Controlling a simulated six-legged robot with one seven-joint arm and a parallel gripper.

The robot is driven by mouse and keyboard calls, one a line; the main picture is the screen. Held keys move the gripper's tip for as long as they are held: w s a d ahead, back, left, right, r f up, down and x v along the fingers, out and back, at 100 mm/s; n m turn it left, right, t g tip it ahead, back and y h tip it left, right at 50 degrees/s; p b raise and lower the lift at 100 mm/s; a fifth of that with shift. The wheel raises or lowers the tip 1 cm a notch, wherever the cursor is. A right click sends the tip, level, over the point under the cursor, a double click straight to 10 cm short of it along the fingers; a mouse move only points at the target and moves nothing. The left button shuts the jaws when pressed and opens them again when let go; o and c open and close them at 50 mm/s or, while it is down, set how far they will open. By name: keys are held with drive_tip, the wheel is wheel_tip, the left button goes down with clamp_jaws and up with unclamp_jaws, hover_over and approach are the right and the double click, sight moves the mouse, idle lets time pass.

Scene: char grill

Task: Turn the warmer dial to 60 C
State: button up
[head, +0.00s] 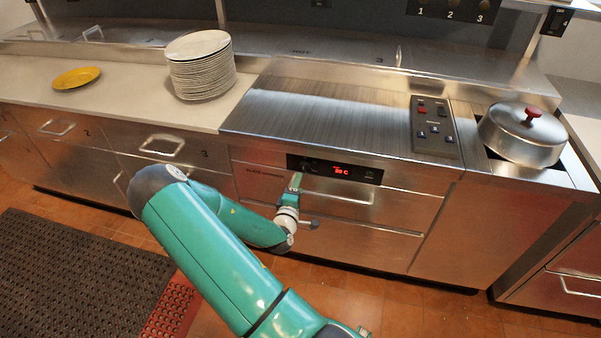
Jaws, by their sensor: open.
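The warmer's black control panel (334,169) is on the front of the steel counter unit, above a drawer handle. Its red display (342,171) shows digits ending in C, too small to read surely. A dark round shape that looks like the dial (311,165) is left of the display. My gripper (296,181) is just below and left of this shape, at the panel's lower edge. It is open. I cannot tell whether its fingers touch the dial, and the dial's pointer is not readable.
The warmer drawer handle (338,195) sticks out below the panel. A plate stack (202,68) and a yellow plate (76,77) are on the counter. A lidded pot (522,135) stands at right. A dark mat (75,265) lies on the floor at left; the floor at right is clear.

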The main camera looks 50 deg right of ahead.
sight(303, 170)
drive_tip(key=x, duration=0.6)
drive_tip(key=shift+w+d, duration=0.45)
drive_tip(key=shift+d, duration=0.2)
drive_tip(key=c, duration=1)
